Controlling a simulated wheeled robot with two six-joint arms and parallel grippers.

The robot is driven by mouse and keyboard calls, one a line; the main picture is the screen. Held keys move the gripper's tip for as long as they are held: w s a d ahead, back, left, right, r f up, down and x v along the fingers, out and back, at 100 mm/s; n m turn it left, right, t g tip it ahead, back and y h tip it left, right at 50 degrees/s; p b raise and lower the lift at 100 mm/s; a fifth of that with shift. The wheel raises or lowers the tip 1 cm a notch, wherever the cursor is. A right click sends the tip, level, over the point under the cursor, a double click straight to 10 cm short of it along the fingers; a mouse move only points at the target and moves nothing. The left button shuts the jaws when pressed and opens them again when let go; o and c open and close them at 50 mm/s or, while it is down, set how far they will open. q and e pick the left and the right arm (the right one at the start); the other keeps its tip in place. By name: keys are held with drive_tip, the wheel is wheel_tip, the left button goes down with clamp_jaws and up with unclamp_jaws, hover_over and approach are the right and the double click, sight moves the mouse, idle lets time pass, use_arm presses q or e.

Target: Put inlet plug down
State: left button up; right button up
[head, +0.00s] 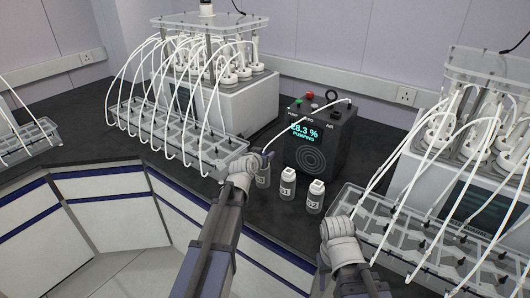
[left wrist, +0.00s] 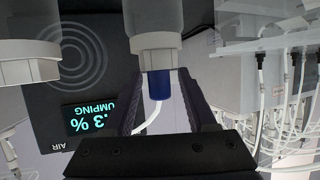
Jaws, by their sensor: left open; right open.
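The inlet plug is blue with a white tube; in the left wrist view the plug (left wrist: 159,85) sits against the cap of a sample bottle (left wrist: 155,35), between my left gripper's fingers. My left gripper (left wrist: 160,100) is open around it. In the head view my left gripper (head: 265,154) is just above the leftmost bottle (head: 263,177), and the plug is too small to make out. The white tube arches from the gripper to the black pump box (head: 320,135), whose screen reads 28.3 % PUMPING. My right gripper (head: 322,275) is low and partly hidden by my wrist.
Two more capped bottles, a middle one (head: 287,186) and a right one (head: 315,197), stand close beside the first. Reactors with tubes and clear racks stand left (head: 180,135) and right (head: 440,240). Free black bench top (head: 270,217) lies in front of the bottles.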

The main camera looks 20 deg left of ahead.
use_arm(q)
drive_tip(key=p+v, duration=0.3)
drive_tip(key=v, duration=0.7)
drive_tip(key=shift+s+d+r, duration=0.1)
